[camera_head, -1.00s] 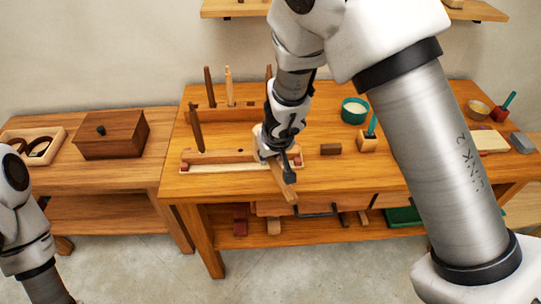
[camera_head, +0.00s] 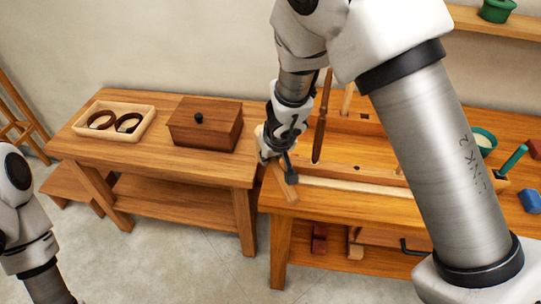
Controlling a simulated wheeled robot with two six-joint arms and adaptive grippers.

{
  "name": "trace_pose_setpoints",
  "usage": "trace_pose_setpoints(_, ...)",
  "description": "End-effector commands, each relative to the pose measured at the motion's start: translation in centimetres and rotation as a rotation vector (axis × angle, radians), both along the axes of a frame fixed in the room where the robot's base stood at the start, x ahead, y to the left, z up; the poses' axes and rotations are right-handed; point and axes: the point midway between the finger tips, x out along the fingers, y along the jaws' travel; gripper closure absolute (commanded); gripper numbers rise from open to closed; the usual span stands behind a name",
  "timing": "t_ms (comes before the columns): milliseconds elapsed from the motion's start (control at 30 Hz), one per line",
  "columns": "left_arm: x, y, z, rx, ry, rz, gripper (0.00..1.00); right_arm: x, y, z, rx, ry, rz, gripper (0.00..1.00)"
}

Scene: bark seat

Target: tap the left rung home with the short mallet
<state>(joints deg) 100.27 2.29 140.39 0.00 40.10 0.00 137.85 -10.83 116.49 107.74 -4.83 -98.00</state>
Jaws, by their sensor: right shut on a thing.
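My right gripper (camera_head: 276,154) is shut on a wooden piece, seemingly the short mallet (camera_head: 285,186), which slants down at the near left corner of the workbench (camera_head: 282,222). Part of it is hidden by the fingers. A dark, slim rung (camera_head: 321,125), the leftmost in sight, stands nearly upright at the wooden rail (camera_head: 350,169), just right of the gripper and apart from it. I cannot tell how deep it sits. A paler rung (camera_head: 348,98) stands behind it, partly hidden by my right arm. My left arm shows at the left edge, its gripper out of view.
A side table (camera_head: 160,165) to the left carries a tray of dark rings (camera_head: 90,136) and a lidded wooden box (camera_head: 205,128). A green pot (camera_head: 497,10) sits on a wall shelf. A blue block (camera_head: 529,201) lies at the right. My right arm hides much of the bench.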

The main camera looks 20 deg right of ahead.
Motion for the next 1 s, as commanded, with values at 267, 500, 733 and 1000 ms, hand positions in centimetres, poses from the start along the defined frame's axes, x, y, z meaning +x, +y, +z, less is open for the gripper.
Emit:
trace_pose_setpoints(267, 0.0, 0.0, 1.5, 0.000, 0.000, 0.000, 0.60, -0.2, -1.3, 2.7, 0.003, -0.008, -0.050, 1.00)
trace_pose_setpoints(500, 0.0, 0.0, 4.6, 0.000, 0.000, 0.000, 0.60, -0.8, -3.7, 7.9, 0.011, -0.021, -0.149, 1.00)
trace_pose_setpoints(733, 0.0, 0.0, 9.7, 0.000, 0.000, 0.000, 0.60, -2.4, -7.4, 16.3, 0.034, -0.047, -0.310, 1.00)
trace_pose_setpoints(1000, 0.0, 0.0, 15.2, 0.000, -0.001, 0.000, 0.60, -5.2, -11.2, 25.2, 0.076, -0.082, -0.504, 1.00)
